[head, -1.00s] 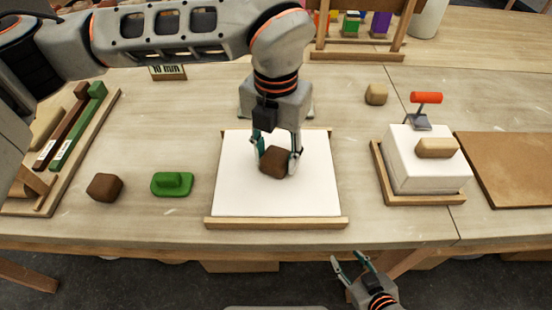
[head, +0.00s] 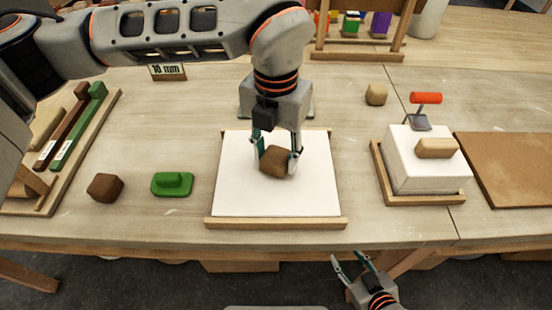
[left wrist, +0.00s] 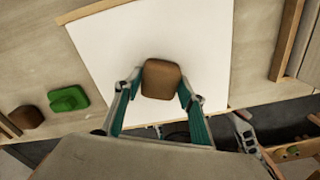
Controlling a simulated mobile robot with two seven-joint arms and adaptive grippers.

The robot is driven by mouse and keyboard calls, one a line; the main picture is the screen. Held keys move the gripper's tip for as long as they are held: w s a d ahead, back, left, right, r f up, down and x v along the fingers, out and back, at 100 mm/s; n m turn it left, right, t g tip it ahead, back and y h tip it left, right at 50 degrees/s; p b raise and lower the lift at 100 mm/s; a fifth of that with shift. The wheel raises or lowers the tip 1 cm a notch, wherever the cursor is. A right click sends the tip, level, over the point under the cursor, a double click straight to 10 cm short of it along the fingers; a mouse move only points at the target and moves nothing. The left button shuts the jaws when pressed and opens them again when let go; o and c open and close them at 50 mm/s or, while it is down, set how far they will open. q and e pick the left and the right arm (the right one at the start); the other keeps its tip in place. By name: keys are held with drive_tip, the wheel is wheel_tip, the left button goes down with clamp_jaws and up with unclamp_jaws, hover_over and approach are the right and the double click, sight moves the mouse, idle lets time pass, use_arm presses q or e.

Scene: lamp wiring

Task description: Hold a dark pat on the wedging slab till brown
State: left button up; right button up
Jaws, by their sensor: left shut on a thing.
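A brown pat (head: 276,162) is at the middle of the white wedging slab (head: 310,190), which has wooden strips at its front and back. My left gripper (head: 278,153) points down and is shut on this pat, one finger at each side; the grip also shows in the left wrist view (left wrist: 161,80). The pat sits on or very close to the slab. A second, darker brown pat (head: 105,187) lies on the table left of the slab. My right gripper (head: 352,264) is open and empty, below the table's front edge.
A green block with a handle (head: 172,184) lies left of the slab. A rack of coloured bars (head: 70,130) is at far left. A beige lump (head: 376,94) lies behind.

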sight(276, 155)
use_arm(q)
wheel_tip(276, 155, up, 7)
drive_tip(key=p, duration=0.3)
drive_tip(key=shift+f, duration=0.1)
use_arm(e)
drive_tip(key=r, duration=0.2)
drive_tip(key=w+r, duration=0.1)
drive_tip(key=r, duration=0.1)
drive_tip(key=shift+r, duration=0.25)
